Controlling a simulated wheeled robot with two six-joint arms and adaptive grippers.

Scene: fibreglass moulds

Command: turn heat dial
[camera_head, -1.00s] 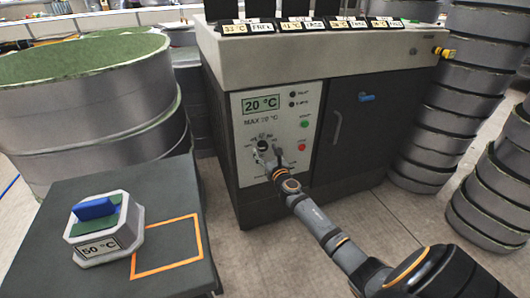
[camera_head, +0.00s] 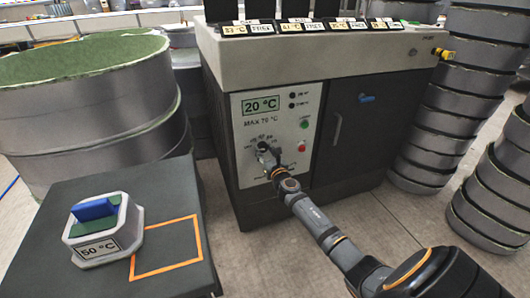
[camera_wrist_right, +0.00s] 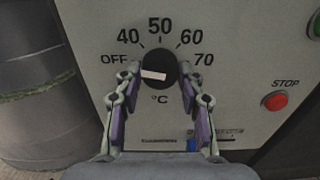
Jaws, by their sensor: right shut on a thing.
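The heat dial (camera_wrist_right: 159,60) is a round black knob on the white control panel (camera_head: 247,172), with a white strip across it and a scale from OFF through 40, 50 and 60 to 70 °C. The strip lies nearly level, low and left on the knob, towards the OFF side. My right gripper (camera_wrist_right: 160,76) is shut on the dial, one finger on each side. The panel display (camera_head: 261,105) reads 20 °C, with MAX 70 °C beneath. My left gripper is not in view.
A green button (camera_head: 304,124) and a red STOP button (camera_wrist_right: 275,101) sit right of the dial. A mould block labelled 50 °C (camera_head: 98,246) stands on a dark table (camera_head: 180,190) beside an orange outline.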

